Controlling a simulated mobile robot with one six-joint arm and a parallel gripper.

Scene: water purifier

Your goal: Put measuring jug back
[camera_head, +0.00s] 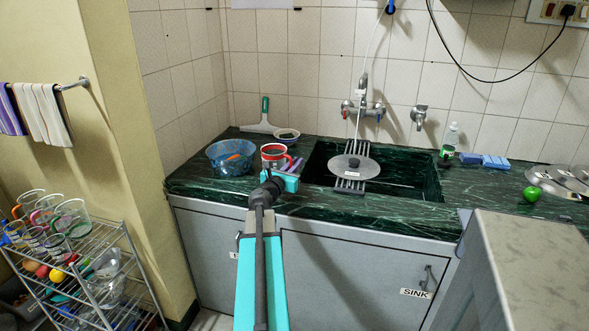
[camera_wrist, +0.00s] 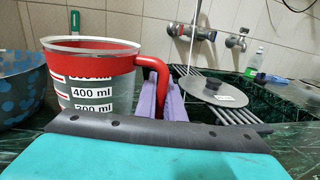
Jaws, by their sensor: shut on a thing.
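The measuring jug (camera_head: 275,158) is red and grey with a red handle, on the left part of the green marble counter. In the wrist view the fingers (camera_wrist: 167,98) stand on both sides of the handle. The jug's base is hidden behind my wrist, so I cannot tell whether it touches the counter.
A blue bowl (camera_head: 231,157) stands close left of the jug. A small bowl (camera_head: 287,135) and a squeegee (camera_head: 263,118) are behind. The sink (camera_head: 405,176) with a rack and grey lid (camera_head: 352,166) is right. A wire shelf (camera_head: 95,275) holding several cups stands lower left.

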